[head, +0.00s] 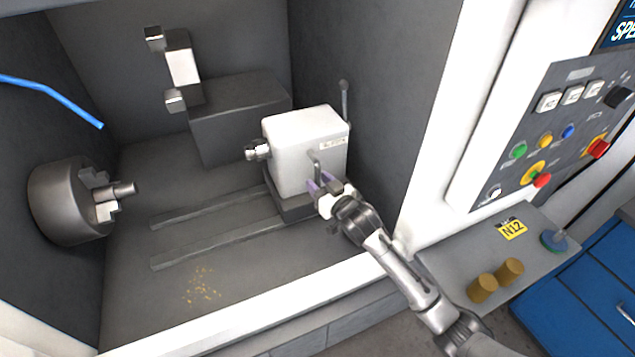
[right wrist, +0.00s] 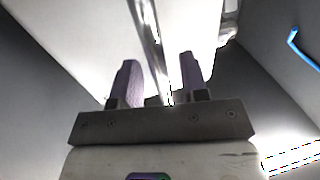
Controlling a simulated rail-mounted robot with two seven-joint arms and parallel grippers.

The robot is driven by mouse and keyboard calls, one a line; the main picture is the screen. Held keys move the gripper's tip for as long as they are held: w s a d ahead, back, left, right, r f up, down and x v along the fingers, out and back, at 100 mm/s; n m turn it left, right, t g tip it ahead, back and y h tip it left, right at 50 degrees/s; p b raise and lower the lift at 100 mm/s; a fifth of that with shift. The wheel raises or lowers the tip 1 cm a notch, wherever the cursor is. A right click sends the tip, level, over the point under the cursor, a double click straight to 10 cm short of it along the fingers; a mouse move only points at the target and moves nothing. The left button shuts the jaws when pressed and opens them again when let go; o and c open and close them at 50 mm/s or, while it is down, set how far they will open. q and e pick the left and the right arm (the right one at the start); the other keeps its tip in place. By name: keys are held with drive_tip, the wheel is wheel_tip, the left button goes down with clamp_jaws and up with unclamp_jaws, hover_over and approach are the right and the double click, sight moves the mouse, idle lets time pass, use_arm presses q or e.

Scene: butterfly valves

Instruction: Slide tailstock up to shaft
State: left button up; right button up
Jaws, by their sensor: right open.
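The tailstock (head: 300,150) is a white block on a dark base at the right end of two rails. Its metal tip (head: 257,150) points left toward the chuck (head: 70,203). A short shaft (head: 121,189) sticks out of the chuck jaws, with a wide gap between it and the tip. A grey bent handle (head: 315,160) stands on the tailstock's front. My right gripper (head: 322,187) is at this handle. In the right wrist view, the handle's bar (right wrist: 150,45) runs between the two open purple fingers (right wrist: 157,80). My left gripper is not in view.
The rails (head: 215,225) between chuck and tailstock are clear. A grey turret block (head: 240,112) stands behind them. A blue hose (head: 55,90) hangs at upper left. A lever (head: 344,100) rises behind the tailstock. The white sill (head: 270,305) and control panel (head: 545,140) border the opening.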

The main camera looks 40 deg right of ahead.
drive_tip(key=shift+w, duration=0.5)
clamp_jaws()
idle(0.3)
